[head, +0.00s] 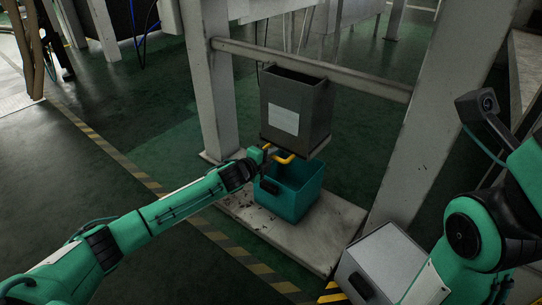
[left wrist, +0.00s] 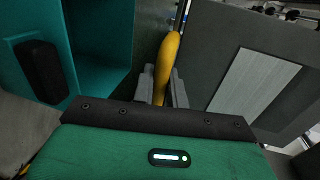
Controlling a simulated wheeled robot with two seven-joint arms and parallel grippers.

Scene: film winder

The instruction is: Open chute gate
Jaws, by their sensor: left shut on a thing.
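The chute is a grey box (head: 297,108) with a pale label, fixed on the frame's crossbar. A yellow handle (head: 284,158) sticks out at its lower front edge, by the gate. My left gripper (head: 266,150) is at this handle. In the left wrist view the yellow handle (left wrist: 166,62) stands between the two fingers, which are shut on it. The grey chute wall (left wrist: 225,60) is to the right there. My right arm shows at the right, but I cannot make out its fingers.
A teal bin (head: 285,203) stands below the chute on a pale base plate (head: 318,240). Thick pale posts (head: 209,80) flank the chute. A silver case (head: 385,262) is at the lower right. Striped floor tape (head: 262,270) runs past the plate.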

